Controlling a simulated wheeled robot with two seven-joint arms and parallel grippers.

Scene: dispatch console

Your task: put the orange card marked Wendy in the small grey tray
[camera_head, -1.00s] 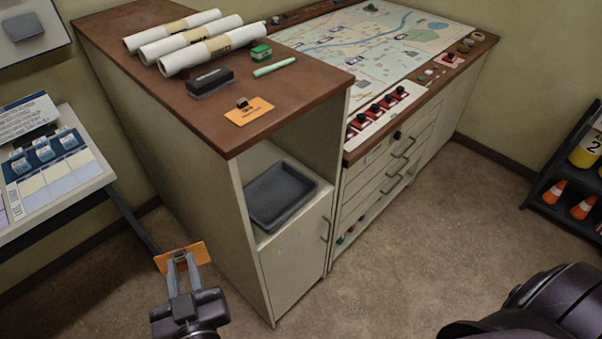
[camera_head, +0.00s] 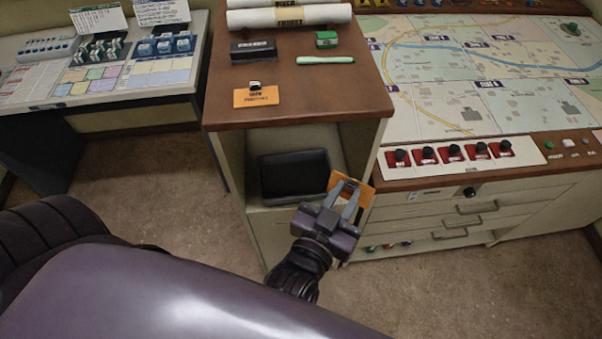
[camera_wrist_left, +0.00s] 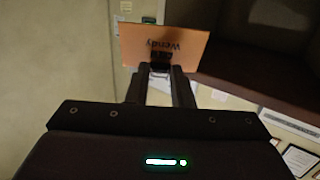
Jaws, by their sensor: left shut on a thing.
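My left gripper (camera_head: 350,201) is shut on an orange card (camera_head: 364,190), which stands upright between its fingers. In the left wrist view the card (camera_wrist_left: 150,48) reads "Wendy", upside down, and a dark clip shows at the fingertips (camera_wrist_left: 159,68). The small grey tray (camera_head: 264,186) looks dark and sits on the open shelf under the brown top. In the head view the gripper and card are at the tray's right front, overlapping the shelf's right side. I cannot tell how far apart card and tray are. My right gripper is out of view.
Another orange card (camera_head: 257,97) with a clip lies on the brown cabinet top (camera_head: 310,101), which overhangs the shelf. A dark block, a green box and a green stick are behind it. The map desk (camera_head: 470,180) with red switches adjoins on the right.

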